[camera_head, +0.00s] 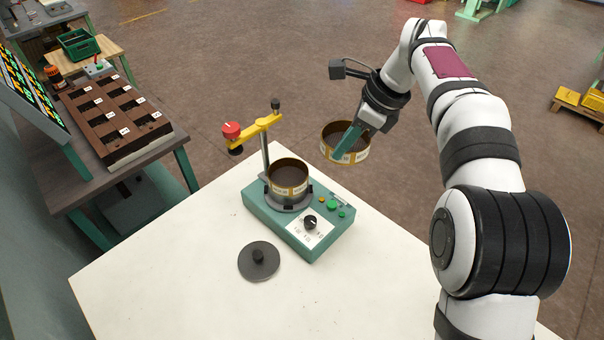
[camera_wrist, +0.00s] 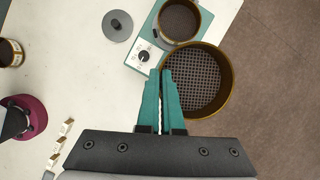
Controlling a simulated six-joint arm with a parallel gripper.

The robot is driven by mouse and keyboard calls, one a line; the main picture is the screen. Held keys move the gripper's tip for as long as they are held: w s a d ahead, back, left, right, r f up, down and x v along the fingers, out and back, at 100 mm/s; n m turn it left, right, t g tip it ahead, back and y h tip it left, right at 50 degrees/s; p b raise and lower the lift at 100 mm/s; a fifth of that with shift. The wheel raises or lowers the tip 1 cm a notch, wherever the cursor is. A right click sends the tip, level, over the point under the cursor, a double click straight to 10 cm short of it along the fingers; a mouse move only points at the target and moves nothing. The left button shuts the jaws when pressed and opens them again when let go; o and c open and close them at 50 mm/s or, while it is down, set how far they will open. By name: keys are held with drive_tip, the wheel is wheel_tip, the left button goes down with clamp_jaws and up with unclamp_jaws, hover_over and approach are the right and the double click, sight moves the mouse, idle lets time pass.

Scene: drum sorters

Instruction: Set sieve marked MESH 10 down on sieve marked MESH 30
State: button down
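A brass sieve (camera_head: 332,129) with a pale label hangs in the air to the right of the shaker. It also shows in the wrist view (camera_wrist: 205,82), with a coarse grid mesh. My gripper (camera_head: 347,144) is shut on its wall; the teal fingers also show in the wrist view (camera_wrist: 163,78). A second brass sieve (camera_head: 288,177), with a finer mesh, sits on the shaker's round seat; it also shows in the wrist view (camera_wrist: 181,20). The held sieve is apart from it, to its right and higher. I cannot read either label clearly.
The teal shaker (camera_head: 312,240) has a post with a yellow clamp arm (camera_head: 258,128), swung left of the seated sieve. A black lid (camera_head: 259,261) lies on the white table (camera_head: 180,280). Another brass-sided container (camera_wrist: 10,53) stands at the wrist view's left edge.

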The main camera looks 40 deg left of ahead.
drive_tip(key=s+a+f, duration=0.2)
drive_tip(key=a, duration=0.1)
drive_tip(key=s+a+f, duration=0.1)
drive_tip(key=a+f, duration=0.1)
drive_tip(key=a, duration=0.2)
drive_tip(key=s+a+f, duration=0.2)
drive_tip(key=a, duration=0.1)
drive_tip(key=shift+s+a+f, duration=0.3)
drive_tip(key=shift+a+f, duration=0.05)
drive_tip(key=shift+a, duration=0.05)
drive_tip(key=f, duration=0.4)
drive_tip(key=shift+s+a, duration=0.1)
drive_tip(key=shift+a, duration=0.1)
drive_tip(key=shift+f, duration=0.15)
drive_tip(key=c, duration=1.1)
unclamp_jaws()
